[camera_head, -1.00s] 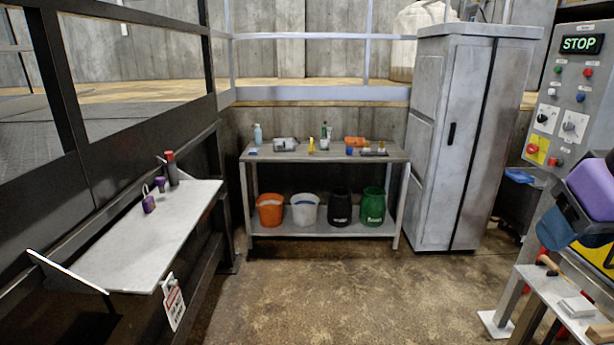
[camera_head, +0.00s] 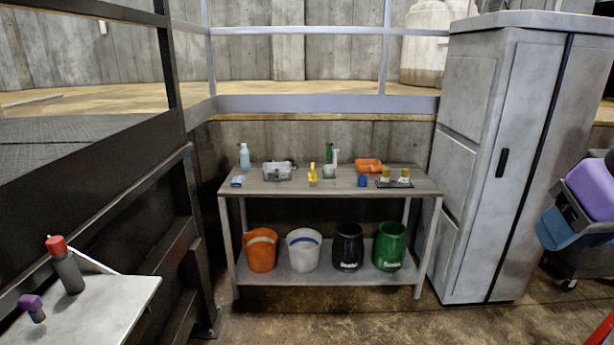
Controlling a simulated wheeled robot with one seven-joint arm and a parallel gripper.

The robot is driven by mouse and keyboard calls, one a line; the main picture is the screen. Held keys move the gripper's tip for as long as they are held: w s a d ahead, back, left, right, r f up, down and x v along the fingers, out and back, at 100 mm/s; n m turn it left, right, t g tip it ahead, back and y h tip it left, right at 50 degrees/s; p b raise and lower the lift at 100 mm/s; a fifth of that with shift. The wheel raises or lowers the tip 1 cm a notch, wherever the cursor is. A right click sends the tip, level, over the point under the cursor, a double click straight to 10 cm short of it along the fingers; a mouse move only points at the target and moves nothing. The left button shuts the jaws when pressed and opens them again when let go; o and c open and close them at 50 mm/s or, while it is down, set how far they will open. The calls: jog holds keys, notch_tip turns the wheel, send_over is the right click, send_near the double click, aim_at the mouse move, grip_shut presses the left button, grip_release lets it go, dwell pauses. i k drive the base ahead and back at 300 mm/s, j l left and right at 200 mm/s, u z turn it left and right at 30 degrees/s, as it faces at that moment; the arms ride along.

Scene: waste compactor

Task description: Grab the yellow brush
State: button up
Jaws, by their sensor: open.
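A small yellow object (camera_head: 312,175), which looks like the yellow brush, is on the grey table (camera_head: 340,184) near its middle. It is too small for me to make out the bristles. It is between a grey box (camera_head: 277,172) on its left and a whitish item (camera_head: 329,171) on its right. My gripper's fingers are out of view.
The table also holds a spray bottle (camera_head: 244,157), a blue cup (camera_head: 362,181) and an orange item (camera_head: 368,165). Buckets stand on its lower shelf. A metal cabinet (camera_head: 480,160) is to the right, a white side bench (camera_head: 90,312) at front left. Floor before the table is clear.

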aim_at(313, 174)
jog(key=i, duration=3.55)
